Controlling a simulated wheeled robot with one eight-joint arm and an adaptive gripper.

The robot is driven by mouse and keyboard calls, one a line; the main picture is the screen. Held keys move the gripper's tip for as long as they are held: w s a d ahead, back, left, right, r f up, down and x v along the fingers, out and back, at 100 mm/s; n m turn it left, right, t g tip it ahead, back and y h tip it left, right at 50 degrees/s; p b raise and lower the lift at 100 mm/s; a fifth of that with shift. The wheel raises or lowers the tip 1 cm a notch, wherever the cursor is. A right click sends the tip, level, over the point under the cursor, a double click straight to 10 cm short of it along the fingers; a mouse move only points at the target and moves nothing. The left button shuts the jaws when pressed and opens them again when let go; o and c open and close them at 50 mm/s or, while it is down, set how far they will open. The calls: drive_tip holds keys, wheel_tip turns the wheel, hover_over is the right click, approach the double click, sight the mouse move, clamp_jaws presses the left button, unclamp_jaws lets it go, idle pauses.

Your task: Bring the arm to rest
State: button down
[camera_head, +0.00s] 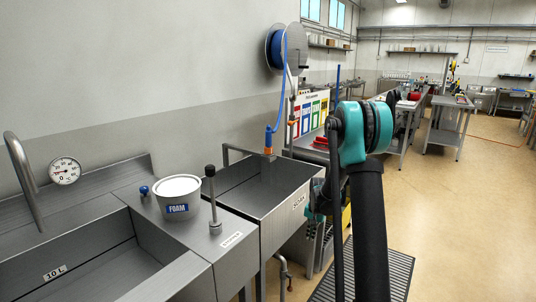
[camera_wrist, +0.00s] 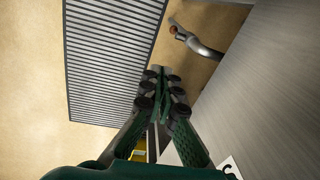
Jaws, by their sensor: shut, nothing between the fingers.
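My arm, teal and black, rises in front of the sinks at the right of the head view and bends at a teal joint. My gripper (camera_wrist: 160,88) shows in the wrist view with its green fingers closed together and nothing between them. It hangs over the floor beside the metal sink side (camera_wrist: 262,85). In the head view it is partly hidden behind my arm, near the right end of the soak sink (camera_head: 275,200).
A slatted floor mat (camera_wrist: 112,50) lies below; it also shows in the head view (camera_head: 395,275). A drain pipe (camera_wrist: 200,46) juts beside the sink. A foam tub (camera_head: 178,198) and an upright lever (camera_head: 211,195) stand on the counter. Open floor (camera_head: 475,210) lies right.

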drive_tip(key=s+r+n+t, duration=0.1)
drive_tip(key=s+r+n, duration=0.1)
drive_tip(key=s+r, duration=0.45)
drive_tip(key=s+r+n+t, duration=0.1)
drive_tip(key=s+r, duration=0.3)
drive_tip(key=s, duration=0.6)
drive_tip(key=s+f+n+t, duration=0.1)
drive_tip(key=s+n, duration=0.2)
drive_tip(key=s, duration=1.3)
drive_tip(key=shift+s+d+f+h, duration=0.3)
drive_tip(key=shift+s+d, duration=0.05)
